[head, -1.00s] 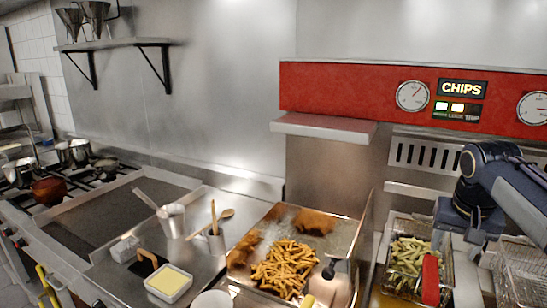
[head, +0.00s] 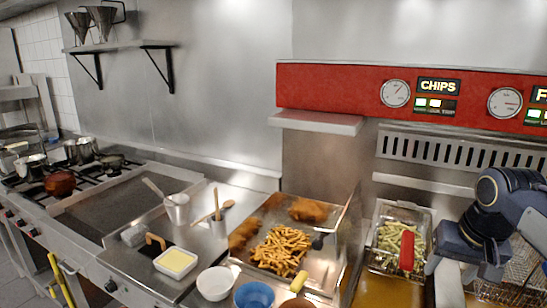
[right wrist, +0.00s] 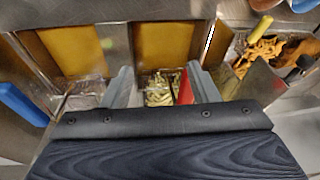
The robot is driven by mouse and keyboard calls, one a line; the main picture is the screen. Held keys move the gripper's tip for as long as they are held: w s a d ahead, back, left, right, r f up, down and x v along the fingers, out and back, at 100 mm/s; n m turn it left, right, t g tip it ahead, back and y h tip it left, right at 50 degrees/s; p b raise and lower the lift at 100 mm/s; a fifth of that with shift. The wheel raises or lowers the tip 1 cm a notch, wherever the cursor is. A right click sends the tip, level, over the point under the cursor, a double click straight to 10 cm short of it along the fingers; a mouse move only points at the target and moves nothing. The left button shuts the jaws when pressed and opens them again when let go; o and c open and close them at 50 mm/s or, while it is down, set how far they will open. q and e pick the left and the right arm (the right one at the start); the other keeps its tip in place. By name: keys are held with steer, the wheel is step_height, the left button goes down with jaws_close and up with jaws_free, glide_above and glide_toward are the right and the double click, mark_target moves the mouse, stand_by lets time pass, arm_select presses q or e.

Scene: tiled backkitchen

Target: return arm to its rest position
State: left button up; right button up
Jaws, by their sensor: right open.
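My right gripper (head: 447,275) is at the right of the head view, just right of a wire basket of pale fries (head: 390,238) with a red handle (head: 407,252). In the right wrist view the right gripper (right wrist: 160,82) has its two grey fingers spread apart with nothing held between them. The pale fries (right wrist: 160,92) and the red handle (right wrist: 186,88) show beyond the fingers, and I cannot tell how far. My left gripper is not in view.
A metal tray (head: 335,262) holds browned fries and fried pieces. A white bowl (head: 215,283) and a blue bowl (head: 254,295) stand before it. Another wire basket (head: 520,262) is partly behind my right arm. A red control panel (head: 340,88) runs along the back.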

steer(key=s+a+f+n+t+y, duration=0.1)
steer(key=s+a+f+y, duration=0.1)
steer(key=s+a+f, duration=0.4)
steer(key=s+a+f+n+t+y, duration=0.1)
steer(key=s+a+f+n+y, duration=0.1)
steer(key=s+a+f, duration=0.5)
steer(key=s+a, duration=0.1)
steer(key=s, duration=0.4)
steer(key=shift+a+f, duration=0.15)
steer(key=shift+a, duration=0.15)
stand_by(0.3)
